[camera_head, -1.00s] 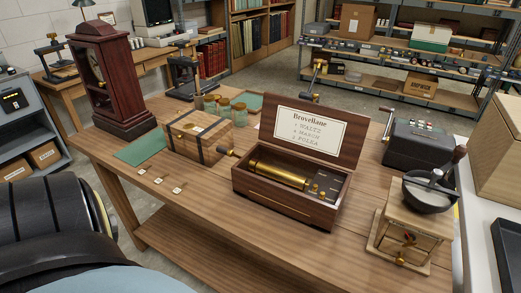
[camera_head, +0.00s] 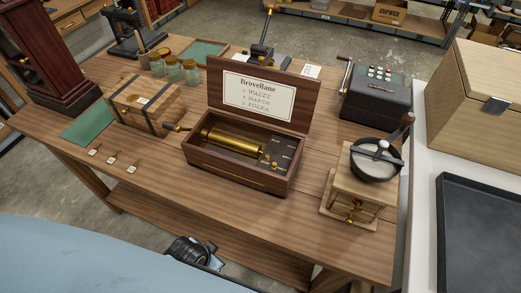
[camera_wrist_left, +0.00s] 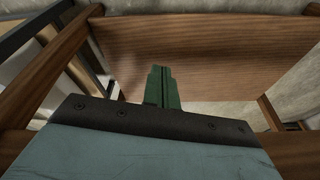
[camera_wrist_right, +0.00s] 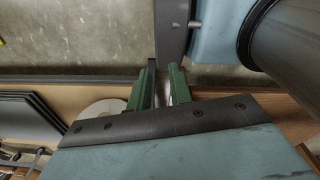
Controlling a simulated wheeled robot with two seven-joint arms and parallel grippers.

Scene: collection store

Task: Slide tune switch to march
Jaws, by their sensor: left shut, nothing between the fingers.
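The open wooden music box (camera_head: 236,178) stands on the table. Its lid card (camera_head: 258,97) reads Brovellane, 1 Waltz, 2 March, 3 Polka. A brass cylinder (camera_head: 233,143) lies inside, and a dark control panel (camera_head: 284,150) with small brass knobs (camera_head: 271,163) is at its right end. The labels and the tune switch's position are too small to tell. My left gripper (camera_wrist_left: 163,72) is shut and empty before wooden framing in the left wrist view. My right gripper (camera_wrist_right: 161,72) has its fingers apart with nothing between them. Neither gripper is near the box.
A strapped wooden box (camera_head: 140,100) with a crank stands left of the music box, glass jars (camera_head: 174,70) behind. A coffee grinder (camera_head: 352,190) and a dark calculating machine (camera_head: 376,98) stand to its right. The table front before the music box is clear.

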